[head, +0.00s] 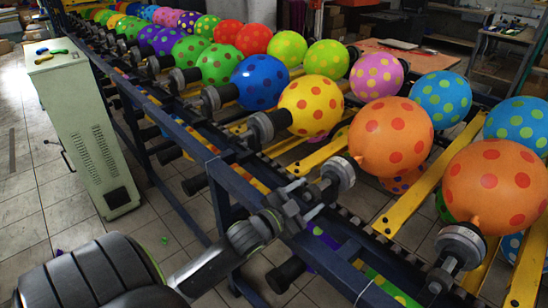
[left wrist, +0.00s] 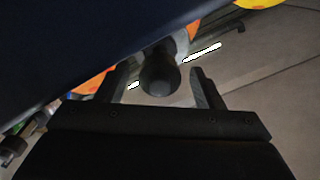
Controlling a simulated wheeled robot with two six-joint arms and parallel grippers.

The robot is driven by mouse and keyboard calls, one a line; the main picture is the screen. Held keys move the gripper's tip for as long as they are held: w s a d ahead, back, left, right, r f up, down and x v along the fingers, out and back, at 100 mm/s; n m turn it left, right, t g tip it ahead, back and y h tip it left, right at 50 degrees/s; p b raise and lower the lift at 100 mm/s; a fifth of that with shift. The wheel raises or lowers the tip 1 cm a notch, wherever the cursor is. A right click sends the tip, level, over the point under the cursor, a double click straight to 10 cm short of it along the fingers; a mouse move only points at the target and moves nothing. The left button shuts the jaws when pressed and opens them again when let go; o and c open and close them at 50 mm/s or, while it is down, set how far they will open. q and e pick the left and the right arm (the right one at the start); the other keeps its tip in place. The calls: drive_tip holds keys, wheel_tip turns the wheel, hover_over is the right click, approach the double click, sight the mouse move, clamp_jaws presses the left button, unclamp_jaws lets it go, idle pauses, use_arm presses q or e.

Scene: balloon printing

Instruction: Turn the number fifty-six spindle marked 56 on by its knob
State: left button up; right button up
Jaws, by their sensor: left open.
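My left gripper (head: 308,199) reaches in over the blue rail and is open at a grey spindle (head: 338,174) that carries an orange balloon with red dots (head: 391,136). In the left wrist view a dark round knob (left wrist: 158,76) shows between the open fingers (left wrist: 160,90). I cannot tell whether the fingers touch it. No number 56 can be read on any spindle. The knob's far side and much of the spindle are hidden. My right gripper is not in view.
The blue rail (head: 190,147) runs diagonally with several other spindles, such as the front one (head: 459,246) and the one behind (head: 268,126). Coloured dotted balloons sit along yellow bars (head: 425,182). A pale green control cabinet (head: 88,130) stands at left on the tiled floor.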

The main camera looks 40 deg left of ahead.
use_arm(q)
drive_tip(key=s+a+b, duration=0.1)
drive_tip(key=s+b, duration=0.1)
drive_tip(key=s, duration=1.3)
drive_tip(key=shift+s, duration=0.25)
drive_tip(key=shift+a, duration=0.1)
idle(0.3)
